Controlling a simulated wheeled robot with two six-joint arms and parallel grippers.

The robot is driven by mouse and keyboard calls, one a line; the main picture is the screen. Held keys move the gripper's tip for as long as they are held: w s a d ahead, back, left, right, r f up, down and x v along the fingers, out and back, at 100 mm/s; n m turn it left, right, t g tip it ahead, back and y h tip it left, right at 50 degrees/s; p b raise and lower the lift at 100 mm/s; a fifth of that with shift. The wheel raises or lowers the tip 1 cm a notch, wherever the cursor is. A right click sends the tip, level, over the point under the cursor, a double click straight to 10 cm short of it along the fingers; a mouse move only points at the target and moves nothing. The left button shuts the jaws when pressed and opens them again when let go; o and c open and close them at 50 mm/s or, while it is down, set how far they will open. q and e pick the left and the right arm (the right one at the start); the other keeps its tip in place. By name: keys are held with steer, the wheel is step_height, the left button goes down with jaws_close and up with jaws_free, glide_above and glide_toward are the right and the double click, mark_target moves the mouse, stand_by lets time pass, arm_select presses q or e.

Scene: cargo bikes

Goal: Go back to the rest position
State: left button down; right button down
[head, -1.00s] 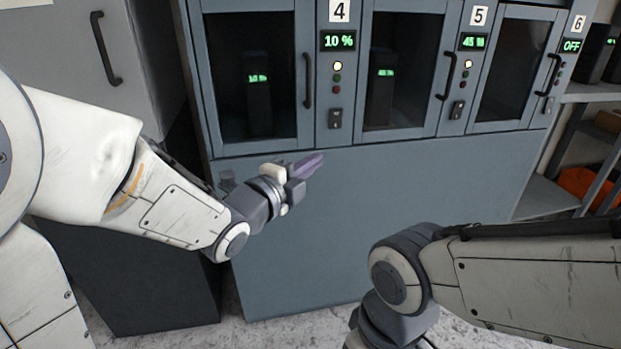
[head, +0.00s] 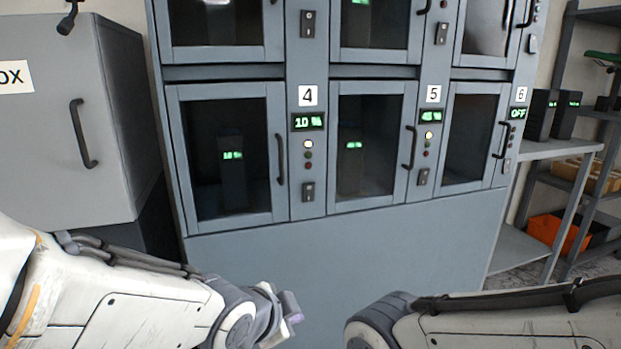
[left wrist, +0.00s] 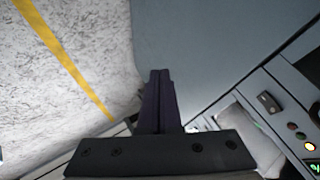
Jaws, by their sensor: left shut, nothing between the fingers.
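My left gripper (head: 291,306) is low in the head view, in front of the plain lower panel of the charging cabinet. In the left wrist view its dark fingers (left wrist: 158,100) are together with nothing between them. The cabinet panel and the speckled floor show beyond the fingertips. My right arm comes in from the lower right of the head view, and its gripper is out of the picture.
The grey charging cabinet (head: 345,245) has closed glass doors; bay 4 (head: 232,160) and bay 5 (head: 365,150) hold dark batteries. A grey box (head: 60,150) stands left. Shelves with batteries (head: 540,114) and an orange bin (head: 556,232) stand right.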

arm_select(q)
steer(key=s+a+n+g+y+p, duration=0.1)
steer(key=s+n+g+y+p, duration=0.4)
steer(key=s, duration=1.4)
step_height(320, 180, up, 37)
steer(key=n+g+h+p, duration=0.1)
steer(key=g+h+p, duration=0.1)
steer(key=p, duration=3.3)
steer(key=shift+a+n+g+p, duration=0.25)
steer(key=shift+n+g+p, duration=0.05)
steer(key=shift+g, duration=0.3)
steer(key=shift+f, duration=0.1)
